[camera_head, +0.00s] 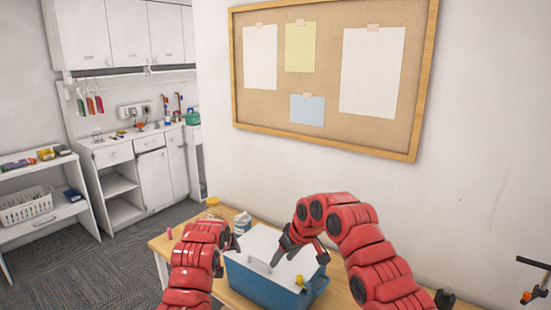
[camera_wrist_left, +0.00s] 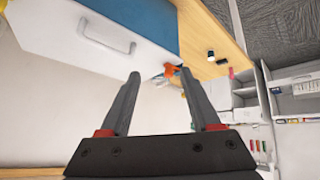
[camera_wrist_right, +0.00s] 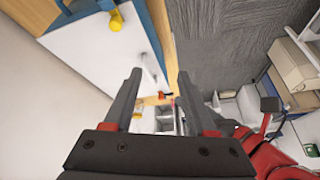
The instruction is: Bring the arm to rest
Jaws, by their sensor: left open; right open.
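A blue box (camera_head: 262,282) with a white lid (camera_head: 258,243) stands on the wooden table in the head view. The lid has a handle. My left gripper (camera_head: 230,252) is open and empty at the left side of the box; the left wrist view shows its fingers (camera_wrist_left: 160,74) apart, with the lid (camera_wrist_left: 95,32) beyond them. My right gripper (camera_head: 284,254) is open over the lid, coming in from the right. The right wrist view shows its fingers (camera_wrist_right: 159,73) apart with nothing between them and the lid (camera_wrist_right: 85,62) beyond. I cannot tell whether either gripper touches the box.
The wooden table (camera_head: 338,292) is against a white wall with a corkboard (camera_head: 318,130). A yellow object (camera_head: 299,280) is at the box's front. A white item (camera_head: 242,222) and a yellow-topped jar (camera_head: 212,204) stand behind it. Cabinets (camera_head: 155,175) and shelves are across the carpet.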

